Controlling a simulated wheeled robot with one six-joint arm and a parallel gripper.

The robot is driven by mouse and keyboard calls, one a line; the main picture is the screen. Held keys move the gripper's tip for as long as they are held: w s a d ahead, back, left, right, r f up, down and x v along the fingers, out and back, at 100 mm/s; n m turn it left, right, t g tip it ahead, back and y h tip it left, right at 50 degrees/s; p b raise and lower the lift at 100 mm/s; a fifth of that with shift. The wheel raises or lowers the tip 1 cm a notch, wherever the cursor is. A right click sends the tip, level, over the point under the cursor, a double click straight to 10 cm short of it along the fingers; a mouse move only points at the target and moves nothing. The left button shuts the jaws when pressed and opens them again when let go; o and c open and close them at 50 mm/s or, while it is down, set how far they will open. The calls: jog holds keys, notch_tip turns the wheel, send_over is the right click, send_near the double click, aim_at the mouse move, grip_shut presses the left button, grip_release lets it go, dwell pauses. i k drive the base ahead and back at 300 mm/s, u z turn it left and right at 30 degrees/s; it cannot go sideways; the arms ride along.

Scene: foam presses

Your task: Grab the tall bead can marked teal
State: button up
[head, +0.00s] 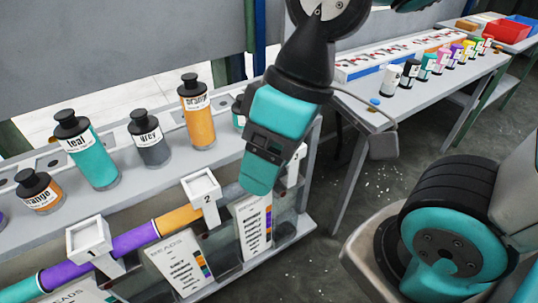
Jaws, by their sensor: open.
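The tall bead can marked teal (98,168) stands upright on the grey shelf at the left, with a black cap and a white label. My gripper (262,172) hangs to the right of it, near the shelf's front edge, and is clear of the can. It is open, with nothing seen between its jaws, though its far side is hidden. A second teal-coloured can (238,119) is mostly hidden behind my arm.
A short grey can (152,152) and a tall orange can (198,128) stand right of the teal can. A short orange can (40,200) stands left. A coloured tube (135,239) runs below the shelf. A table (420,95) holds small bottles.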

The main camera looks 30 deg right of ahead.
aim_at(78, 136)
jog(key=u, duration=0.1)
jog(key=k, duration=0.45)
jog(key=u, duration=1.65)
jog(key=i, duration=0.8)
jog(key=z, duration=0.5)
jog(key=i, duration=0.65)
jog(key=z, duration=0.65)
